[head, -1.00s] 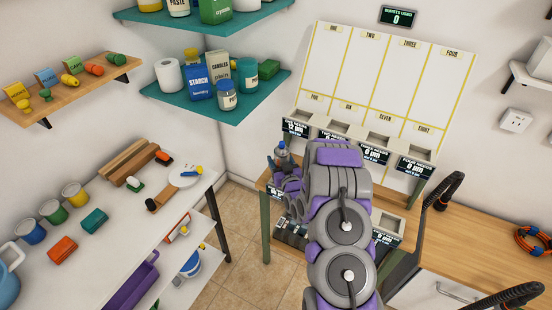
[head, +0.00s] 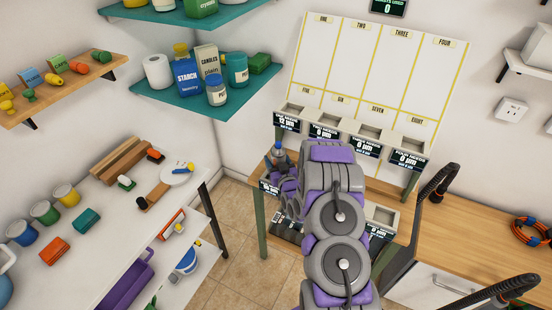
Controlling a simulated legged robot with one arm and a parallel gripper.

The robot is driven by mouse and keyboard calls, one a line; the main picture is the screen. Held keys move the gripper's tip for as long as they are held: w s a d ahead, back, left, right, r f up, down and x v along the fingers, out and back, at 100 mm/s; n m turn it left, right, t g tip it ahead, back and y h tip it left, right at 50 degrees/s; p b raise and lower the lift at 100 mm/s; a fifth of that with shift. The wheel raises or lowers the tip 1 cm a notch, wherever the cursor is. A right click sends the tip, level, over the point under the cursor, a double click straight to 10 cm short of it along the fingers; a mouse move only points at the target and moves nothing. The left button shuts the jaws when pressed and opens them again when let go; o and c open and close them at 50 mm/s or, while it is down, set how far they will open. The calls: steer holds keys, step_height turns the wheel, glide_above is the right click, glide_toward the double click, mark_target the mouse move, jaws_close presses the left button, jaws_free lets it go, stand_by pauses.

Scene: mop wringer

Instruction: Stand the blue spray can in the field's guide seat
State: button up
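A small can with a blue cap (head: 279,148), which looks like the blue spray can, stands upright at the end of my arm. My gripper (head: 279,162) is around its lower part and appears shut on it, though my purple and grey arm hides much of the grip. The field is a white board (head: 377,65) with yellow lines and numbered spaces. A row of box-like seats runs along its lower edge, with the leftmost seat (head: 292,108) just above and right of the can. Dark displays (head: 325,132) sit below the seats. The can is apart from the seats, as far as I can tell.
A white table (head: 105,210) with cups and a brush stands left. A teal shelf (head: 190,108) with starch and other goods hangs at the back left. A wooden counter (head: 460,235) with a coiled orange cable (head: 531,234) and black hoses (head: 438,190) is at right.

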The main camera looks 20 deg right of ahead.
steer(key=shift+a+f, duration=0.25)
steer(key=shift+f, duration=0.3)
steer(key=shift+a+f, duration=0.2)
steer(key=shift+f, duration=0.3)
steer(key=o, duration=1.2)
steer(key=shift+d+f, duration=0.15)
steer(key=shift+d, duration=0.1)
steer(key=shift+o, duration=0.2)
steer(key=shift+s+a, duration=0.1)
steer(key=s+a, duration=0.2)
steer(key=s, duration=1.5)
steer(key=shift+p, duration=0.35)
